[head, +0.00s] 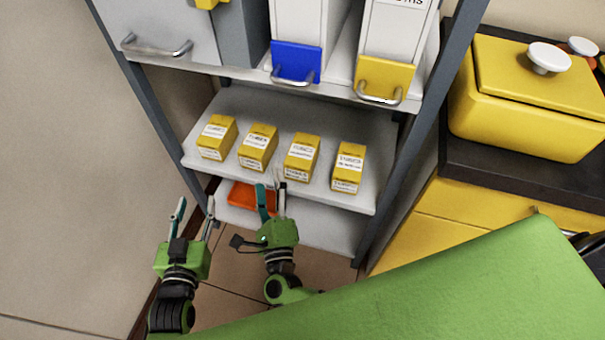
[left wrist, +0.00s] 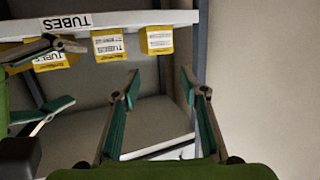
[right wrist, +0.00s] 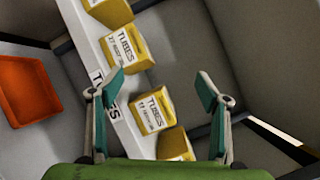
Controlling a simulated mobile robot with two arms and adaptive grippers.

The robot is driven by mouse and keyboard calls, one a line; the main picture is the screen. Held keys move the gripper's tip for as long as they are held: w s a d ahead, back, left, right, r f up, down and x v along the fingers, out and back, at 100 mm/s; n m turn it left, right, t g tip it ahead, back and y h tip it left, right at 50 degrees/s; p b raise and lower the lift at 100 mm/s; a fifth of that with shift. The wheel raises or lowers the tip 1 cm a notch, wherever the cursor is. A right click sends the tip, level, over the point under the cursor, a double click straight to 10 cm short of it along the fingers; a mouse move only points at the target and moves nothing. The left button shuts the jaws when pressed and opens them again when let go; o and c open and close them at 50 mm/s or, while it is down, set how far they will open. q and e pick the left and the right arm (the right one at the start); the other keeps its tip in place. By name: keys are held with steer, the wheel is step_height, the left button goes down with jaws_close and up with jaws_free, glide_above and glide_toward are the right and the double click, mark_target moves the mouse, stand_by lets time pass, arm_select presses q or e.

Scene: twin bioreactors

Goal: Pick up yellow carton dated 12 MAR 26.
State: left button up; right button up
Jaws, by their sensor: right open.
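Several yellow cartons with white labels stand in a row on the white shelf: the leftmost carton (head: 217,138), the second carton (head: 258,147), the third carton (head: 300,157) and the rightmost carton (head: 348,168). The labels read TUBES; their dates are too small or blurred to read surely, so I cannot tell which is 12 MAR 26. My right gripper (head: 271,196) is open and empty, in front of the shelf's edge, below the second and third cartons. In the right wrist view a carton (right wrist: 151,113) shows beyond and between its fingers. My left gripper (head: 195,212) is open and empty, lower left of the shelf.
An orange tray (head: 241,194) sits on the level below the cartons. White bins with blue (head: 296,62) and yellow (head: 384,79) fronts hang over the carton shelf. Grey rack posts (head: 405,150) bound it. A yellow lidded box (head: 520,115) stands on the dark counter at right.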

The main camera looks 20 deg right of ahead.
mark_target(296, 172)
steer(key=s+d+f+m+g+h+b, duration=0.15)
steer(key=m+h+b, duration=0.3)
steer(key=m, duration=0.45)
steer(key=s+d+f+m+g+h+b, duration=0.1)
steer(key=d+f+m+g+h+b, duration=0.15)
steer(key=m+b, duration=0.5)
steer(key=shift+m, duration=0.65)
steer(key=x, duration=0.5)
steer(key=r+x, duration=0.1)
steer(key=x, duration=0.1)
steer(key=shift+w+d, duration=0.25)
steer(key=shift+d, duration=0.05)
steer(key=shift+r+x, duration=0.2)
steer(key=shift+x, duration=2.45)
arm_select(q)
steer(key=s+r+t+h, duration=0.1)
steer(key=s+r+t, duration=0.2)
steer(key=r, duration=0.5)
steer(key=s+r+t+h, duration=0.1)
steer(key=s+r+t, duration=0.3)
steer(key=r, duration=0.5)
steer(key=s+r+t+h, duration=0.2)
steer(key=s+r+t, duration=0.1)
steer(key=r, duration=0.6)
steer(key=shift+s+a+t, duration=0.15)
steer(key=shift+a+t, duration=0.3)
steer(key=shift+t, duration=0.35)
arm_select(e)
steer(key=c, duration=1.3)
